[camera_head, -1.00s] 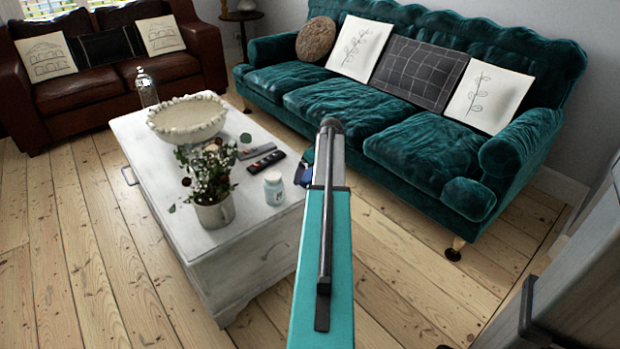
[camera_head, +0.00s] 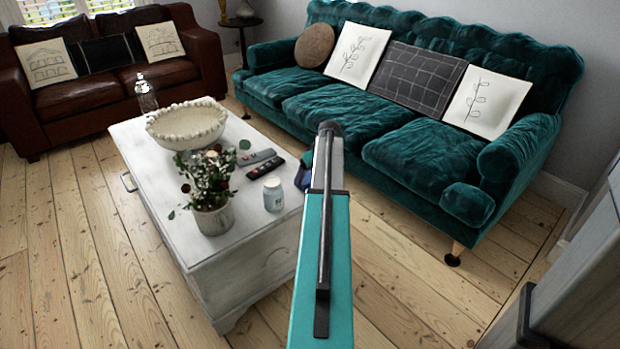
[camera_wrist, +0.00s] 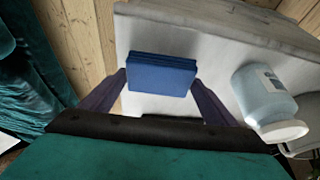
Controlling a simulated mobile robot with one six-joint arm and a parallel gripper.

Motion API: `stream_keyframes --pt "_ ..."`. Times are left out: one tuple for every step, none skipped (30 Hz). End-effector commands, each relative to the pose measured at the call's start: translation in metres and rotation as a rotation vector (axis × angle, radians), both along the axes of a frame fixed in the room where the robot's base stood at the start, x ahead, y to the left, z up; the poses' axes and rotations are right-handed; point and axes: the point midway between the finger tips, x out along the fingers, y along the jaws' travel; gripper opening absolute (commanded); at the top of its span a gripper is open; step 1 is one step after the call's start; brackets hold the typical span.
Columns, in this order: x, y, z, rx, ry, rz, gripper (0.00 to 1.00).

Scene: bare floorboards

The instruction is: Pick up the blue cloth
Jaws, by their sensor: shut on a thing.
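The blue cloth (camera_wrist: 162,75) is a folded, layered block in the wrist view. My gripper (camera_wrist: 160,84) is shut on it, with one dark purple finger at each side. The cloth is over the white table's edge region in that view; I cannot tell whether it touches the tabletop. In the head view my arm hides most of this spot, and only a small dark blue patch shows left of the arm, beside the table's right edge. I cannot tell whether that patch is cloth or finger.
The white chest table (camera_head: 240,262) carries a pale jar (camera_head: 273,194), which is close right of my gripper in the wrist view (camera_wrist: 262,98), a plant pot (camera_head: 213,219), remotes (camera_head: 265,167), a bowl (camera_head: 187,128) and a bottle (camera_head: 146,96). A teal sofa (camera_head: 425,155) stands beyond. Floor between is clear.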

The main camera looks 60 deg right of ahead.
Motion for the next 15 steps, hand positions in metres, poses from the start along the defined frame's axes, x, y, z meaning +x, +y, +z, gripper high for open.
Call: stream_keyframes --pt "0.000 0.000 0.008 0.000 0.000 0.000 0.60" --pt "0.000 0.000 0.011 0.000 0.000 0.000 0.60" --pt "0.000 0.000 0.017 0.000 0.000 0.000 0.60" --pt "0.000 0.000 0.022 -0.001 -0.001 0.000 0.60" --pt "-0.001 0.000 0.025 -0.001 -0.001 0.000 0.60" --pt "-0.008 0.004 0.022 0.000 0.000 -0.002 0.60" --pt "-0.012 0.005 0.022 -0.001 0.000 -0.001 0.60" --pt "-0.016 0.007 0.022 0.000 0.000 -0.002 0.60" --pt "-0.021 0.009 0.023 0.000 0.000 -0.002 0.60" --pt "-0.025 0.011 0.023 0.000 0.000 -0.002 0.60" --pt "-0.029 0.012 0.024 0.000 0.000 -0.002 0.60" --pt "-0.036 0.015 0.024 0.000 0.000 -0.002 0.60" --pt "-0.040 0.017 0.025 0.000 0.000 -0.002 0.60" --pt "-0.046 0.019 0.025 0.000 0.000 -0.002 0.60" --pt "-0.052 0.021 0.026 0.000 0.000 -0.002 0.60"
